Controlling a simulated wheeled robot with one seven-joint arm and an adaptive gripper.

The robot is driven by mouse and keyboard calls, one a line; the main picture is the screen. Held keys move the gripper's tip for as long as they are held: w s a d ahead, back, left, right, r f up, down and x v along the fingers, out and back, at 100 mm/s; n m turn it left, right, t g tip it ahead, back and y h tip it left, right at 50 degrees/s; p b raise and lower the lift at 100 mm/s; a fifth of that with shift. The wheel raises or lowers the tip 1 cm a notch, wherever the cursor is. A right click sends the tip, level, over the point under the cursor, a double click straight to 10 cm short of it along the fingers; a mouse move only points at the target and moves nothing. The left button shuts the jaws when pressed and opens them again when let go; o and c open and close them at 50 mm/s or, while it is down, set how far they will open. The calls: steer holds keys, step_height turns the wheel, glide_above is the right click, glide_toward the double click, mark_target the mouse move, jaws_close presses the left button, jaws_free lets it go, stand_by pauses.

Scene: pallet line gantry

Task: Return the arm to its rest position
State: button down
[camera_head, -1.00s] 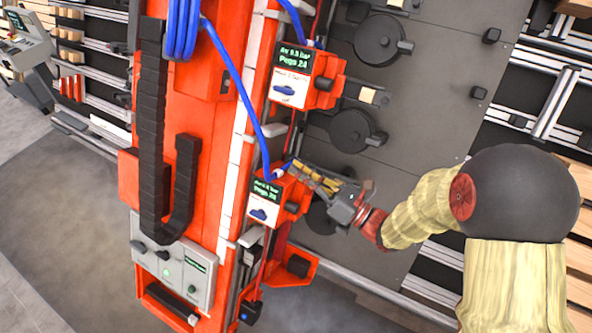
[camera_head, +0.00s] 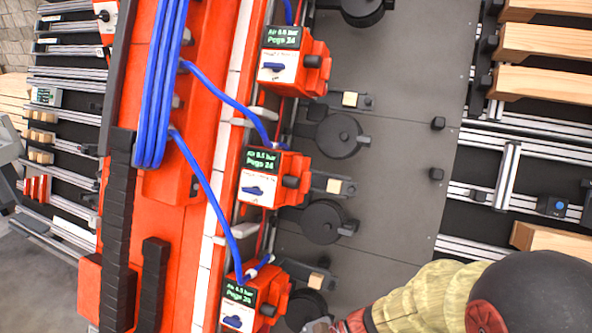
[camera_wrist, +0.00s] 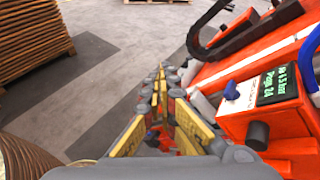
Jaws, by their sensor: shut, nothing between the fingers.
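My gripper shows in the wrist view (camera_wrist: 165,105), its yellow-edged fingers shut with nothing between them. It is beside an orange unit with a green display (camera_wrist: 275,95), at the right of that view. I cannot tell whether they touch.
More orange units (camera_head: 270,180) line the gantry (camera_head: 195,220). Blue hoses (camera_head: 205,180) hang in front of it. A grey plate (camera_head: 400,120) carries black round clamps (camera_head: 338,135). Timber boards (camera_head: 550,42) lie at the right. In the wrist view, open floor (camera_wrist: 105,80) and a wood stack (camera_wrist: 35,40) show.

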steer(key=s+d+r+n+t+h, duration=0.1)
steer(key=s+d+n+h, duration=0.3)
steer(key=d+n+h, duration=0.9)
steer(key=d+r+n+t+b, duration=0.1)
steer(key=d+r+t, duration=0.5)
steer(key=d+r, duration=0.6)
steer(key=shift+w+d+r+t, duration=0.3)
steer(key=shift+d+r+t, duration=0.1)
steer(key=shift+r, duration=0.2)
